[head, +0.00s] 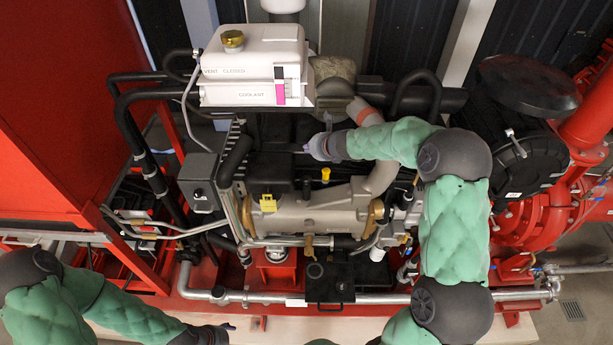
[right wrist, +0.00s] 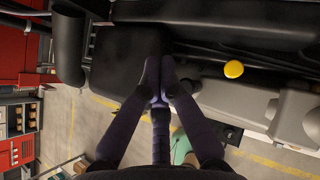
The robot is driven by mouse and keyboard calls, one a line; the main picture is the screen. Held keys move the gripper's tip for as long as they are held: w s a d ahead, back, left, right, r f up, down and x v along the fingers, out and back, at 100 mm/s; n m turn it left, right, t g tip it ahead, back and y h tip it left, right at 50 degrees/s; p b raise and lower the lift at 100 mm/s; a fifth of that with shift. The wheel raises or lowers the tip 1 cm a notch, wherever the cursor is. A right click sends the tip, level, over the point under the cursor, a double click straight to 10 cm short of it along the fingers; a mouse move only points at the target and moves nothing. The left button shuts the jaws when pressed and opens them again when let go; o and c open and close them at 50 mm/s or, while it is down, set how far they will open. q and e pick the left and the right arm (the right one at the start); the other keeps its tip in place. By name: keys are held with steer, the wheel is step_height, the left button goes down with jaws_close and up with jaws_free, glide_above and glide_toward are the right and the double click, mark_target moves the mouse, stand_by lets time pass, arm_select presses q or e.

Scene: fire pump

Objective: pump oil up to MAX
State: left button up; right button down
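The engine (head: 315,210) stands in the middle of the head view, with a yellow cap (head: 325,174) on its top. The yellow cap also shows right of the fingers in the right wrist view (right wrist: 233,69). My right gripper (head: 308,147) is above the engine's dark top, behind and left of the cap. In the right wrist view its dark purple fingers (right wrist: 160,62) come together at the tips over a black block, with nothing visible between them. My left gripper (head: 228,328) is low at the bottom edge, partly cut off. No oil level mark can be read.
A white coolant tank (head: 252,68) with a gold cap stands behind the engine. A black box (head: 338,278) sits in front. Red pump pipework (head: 545,225) is at the right, and a red cabinet (head: 60,100) at the left.

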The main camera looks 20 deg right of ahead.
mark_target(307, 179)
steer(key=n, duration=0.3)
steer(key=s+a+n, duration=0.1)
steer(key=n, duration=0.3)
steer(key=n+g+p, duration=0.1)
steer(key=n, duration=0.2)
steer(key=shift+s+a+f+y, duration=0.2)
steer(key=shift+f+y, duration=0.1)
steer(key=shift+y, duration=0.1)
steer(key=shift+f, duration=0.15)
step_height(307, 179, down, 9)
steer(key=b, duration=0.8)
steer(key=shift+r, duration=0.2)
stand_by(0.5)
steer(key=shift+f+b, duration=0.4)
steer(key=shift+b, duration=0.2)
